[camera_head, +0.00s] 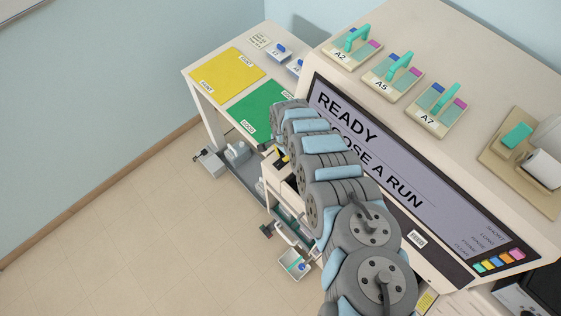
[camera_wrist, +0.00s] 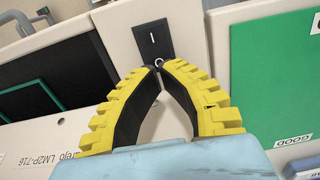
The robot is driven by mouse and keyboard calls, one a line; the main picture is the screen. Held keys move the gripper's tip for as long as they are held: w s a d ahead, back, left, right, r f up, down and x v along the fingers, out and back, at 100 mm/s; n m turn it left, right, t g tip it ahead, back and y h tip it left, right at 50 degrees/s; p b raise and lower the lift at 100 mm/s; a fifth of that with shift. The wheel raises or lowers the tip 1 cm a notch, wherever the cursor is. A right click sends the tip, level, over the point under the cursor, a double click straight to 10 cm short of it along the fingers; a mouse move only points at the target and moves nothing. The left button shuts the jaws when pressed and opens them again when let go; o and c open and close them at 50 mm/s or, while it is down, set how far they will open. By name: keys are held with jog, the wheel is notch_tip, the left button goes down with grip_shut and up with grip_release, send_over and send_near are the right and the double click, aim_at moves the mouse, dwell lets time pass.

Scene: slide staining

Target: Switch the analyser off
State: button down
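The analyser (camera_head: 312,92) is a large cream machine. Its lit screen (camera_head: 330,107) shows "READY" and a second line, partly hidden by my arm, ending "OSE A RUN". In the wrist view a black rocker switch (camera_wrist: 152,38) marked I and O is set in a cream panel. My gripper (camera_wrist: 159,66) has yellow ribbed fingers with black inner pads. Its tips are together over the O end of the switch, with nothing between them. I cannot tell whether they touch it. In the head view my arm hides the switch and most of the gripper.
A green mat marked "GOOD" (camera_wrist: 285,80) lies right of the switch in the wrist view. A yellow mat (camera_head: 226,82) is on the side bench. Slide holders with teal handles (camera_head: 352,48) stand on the analyser's top. Coloured buttons (camera_head: 499,260) are at its lower right.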

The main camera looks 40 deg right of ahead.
jog(key=shift+f+b, duration=0.9)
jog(key=shift+f, duration=0.55)
dwell(0.9)
jog(key=shift+r, duration=0.1)
notch_tip(320, 180, up, 7)
jog(key=p, duration=0.7)
jog(key=shift+p, duration=0.35)
jog(key=shift+w, duration=0.1)
dwell(0.4)
